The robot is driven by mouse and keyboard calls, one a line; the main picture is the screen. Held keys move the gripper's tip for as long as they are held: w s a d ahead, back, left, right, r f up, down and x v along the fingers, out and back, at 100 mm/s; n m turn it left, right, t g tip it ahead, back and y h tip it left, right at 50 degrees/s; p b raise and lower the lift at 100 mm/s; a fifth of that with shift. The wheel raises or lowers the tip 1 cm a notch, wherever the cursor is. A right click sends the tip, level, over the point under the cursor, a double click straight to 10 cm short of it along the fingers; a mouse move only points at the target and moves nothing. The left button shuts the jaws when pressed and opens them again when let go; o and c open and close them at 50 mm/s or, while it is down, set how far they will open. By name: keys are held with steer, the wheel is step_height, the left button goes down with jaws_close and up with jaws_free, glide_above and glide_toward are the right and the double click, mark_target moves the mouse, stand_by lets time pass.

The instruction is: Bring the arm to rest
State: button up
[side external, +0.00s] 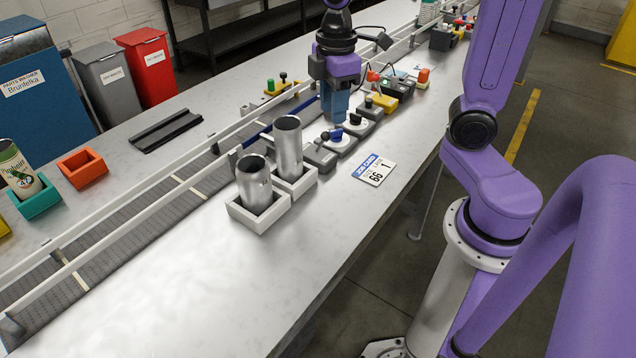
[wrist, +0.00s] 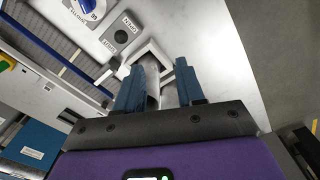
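My gripper (side external: 335,118) is above the row of control boxes on the table, behind and to the right of the two metal cans in the side view. In the wrist view its two blue fingers (wrist: 158,88) stand apart, with no thing seen gripped. Part of a metal can and its white holder show beyond the fingers. In the side view, one open metal can (side external: 254,182) stands upright in a white square holder (side external: 262,219), and a taller one (side external: 289,148) stands in the adjoining holder.
Control boxes with a blue knob (side external: 336,134) and buttons lie under my gripper. A job card (side external: 373,170) lies on the table. A conveyor (side external: 150,205) with rails runs alongside. A printed can (side external: 17,168) sits in a teal holder (side external: 40,202). The front table surface is clear.

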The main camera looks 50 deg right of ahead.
steer(key=s+a+f, duration=0.2)
steer(key=s, duration=0.6)
steer(key=s+a+f, duration=0.2)
steer(key=s, duration=0.7)
steer(key=shift+s+a, duration=0.25)
steer(key=shift+a, duration=0.05)
steer(key=shift+c, duration=0.3)
